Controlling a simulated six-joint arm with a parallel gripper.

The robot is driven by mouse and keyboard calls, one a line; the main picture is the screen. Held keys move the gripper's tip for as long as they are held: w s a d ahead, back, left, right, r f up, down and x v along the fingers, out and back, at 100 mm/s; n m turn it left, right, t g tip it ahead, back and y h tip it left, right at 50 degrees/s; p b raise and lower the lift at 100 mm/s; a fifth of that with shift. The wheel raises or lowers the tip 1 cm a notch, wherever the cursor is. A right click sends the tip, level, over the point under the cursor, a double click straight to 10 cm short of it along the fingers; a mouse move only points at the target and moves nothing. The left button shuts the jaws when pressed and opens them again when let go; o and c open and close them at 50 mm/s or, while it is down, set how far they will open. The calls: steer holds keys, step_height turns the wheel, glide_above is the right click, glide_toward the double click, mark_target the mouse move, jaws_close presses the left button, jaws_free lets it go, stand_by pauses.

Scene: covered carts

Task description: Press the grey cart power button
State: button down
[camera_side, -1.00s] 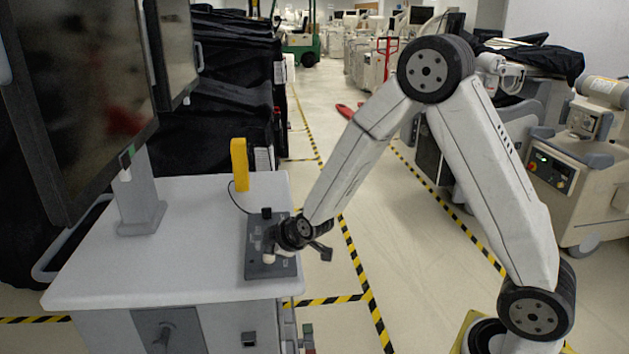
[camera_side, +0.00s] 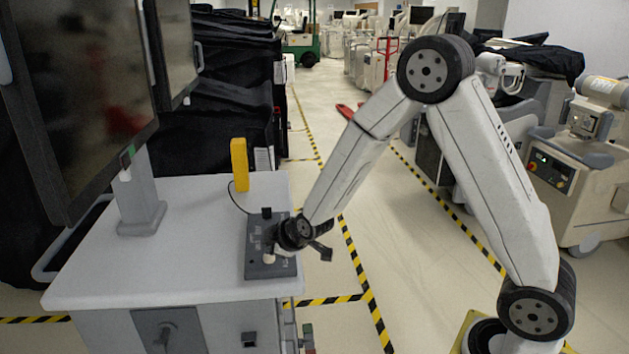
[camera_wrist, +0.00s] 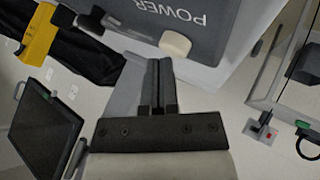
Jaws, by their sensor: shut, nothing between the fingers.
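The grey control box (camera_side: 256,262) lies on the white top of the cart. It also fills the top of the wrist view (camera_wrist: 225,25), with the word POWER upside down on it. A cream button (camera_wrist: 175,43) stands on the box beside that word. It shows as a small pale knob in the side view (camera_side: 268,259). My gripper (camera_side: 272,245) is low over the box, close to the button. In the wrist view its fingers (camera_wrist: 158,62) are together and empty, with tips just short of the button in the picture. I cannot tell whether they touch it.
A yellow block (camera_side: 240,165) stands at the back of the cart top (camera_side: 190,265), with a thin black cable near it. A large monitor (camera_side: 80,100) on a stand rises at the left. The cart top between stand and box is clear.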

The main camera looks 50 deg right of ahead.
mark_target(272, 257)
steer(key=shift+f, duration=0.5)
stand_by(0.3)
steer(key=shift+r, duration=0.6)
steer(key=shift+r, duration=2.9)
steer(key=shift+s, duration=0.1)
